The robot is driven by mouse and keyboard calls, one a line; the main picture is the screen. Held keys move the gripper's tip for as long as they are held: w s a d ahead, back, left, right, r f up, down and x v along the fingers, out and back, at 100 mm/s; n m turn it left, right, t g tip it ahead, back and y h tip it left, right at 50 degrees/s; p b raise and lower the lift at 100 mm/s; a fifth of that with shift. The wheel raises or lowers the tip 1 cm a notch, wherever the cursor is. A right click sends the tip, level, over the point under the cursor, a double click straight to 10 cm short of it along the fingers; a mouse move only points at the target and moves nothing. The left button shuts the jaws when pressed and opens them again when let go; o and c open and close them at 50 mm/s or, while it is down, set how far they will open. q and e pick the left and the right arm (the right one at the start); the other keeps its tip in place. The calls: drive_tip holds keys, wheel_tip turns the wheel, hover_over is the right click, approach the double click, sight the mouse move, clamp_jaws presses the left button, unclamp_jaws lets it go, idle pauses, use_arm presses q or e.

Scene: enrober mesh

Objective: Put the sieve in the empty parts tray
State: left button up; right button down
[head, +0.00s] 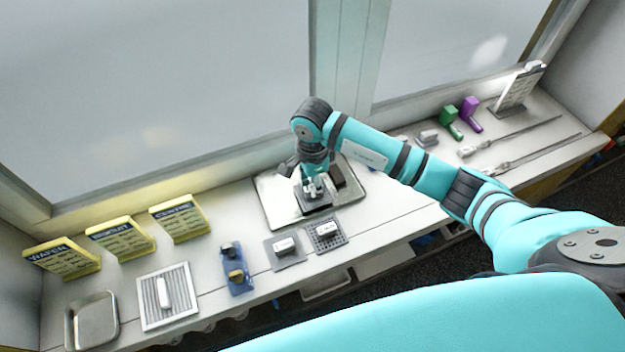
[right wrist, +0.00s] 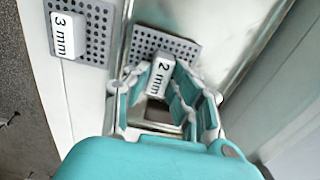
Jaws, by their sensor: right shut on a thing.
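My right gripper (head: 314,190) is shut on the white handle block of a grey perforated sieve plate (head: 314,205). In the right wrist view the block between the fingers (right wrist: 160,88) reads "2 mm", and the sieve's holes (right wrist: 165,40) show beyond it. The sieve is over the left part of a wide shiny metal tray (head: 277,205); I cannot tell whether it touches the tray. A dark brown block (head: 344,177) is at the tray's right part. A smaller metal tray (head: 92,321) at the bench's far left is empty. My left gripper is not in view.
A perforated plate (head: 325,234) marked "3 mm" in the right wrist view (right wrist: 85,28), another labelled plate (head: 285,250), a blue holder (head: 238,270) and a white slatted plate (head: 165,296) line the front. Yellow signs (head: 120,239) stand behind. Green (head: 450,121) and purple (head: 471,113) items are right.

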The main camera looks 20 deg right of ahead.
drive_tip(key=shift+f, duration=0.35)
drive_tip(key=shift+f, duration=0.15)
drive_tip(key=c, duration=1.1)
unclamp_jaws()
drive_tip(key=shift+c, duration=0.2)
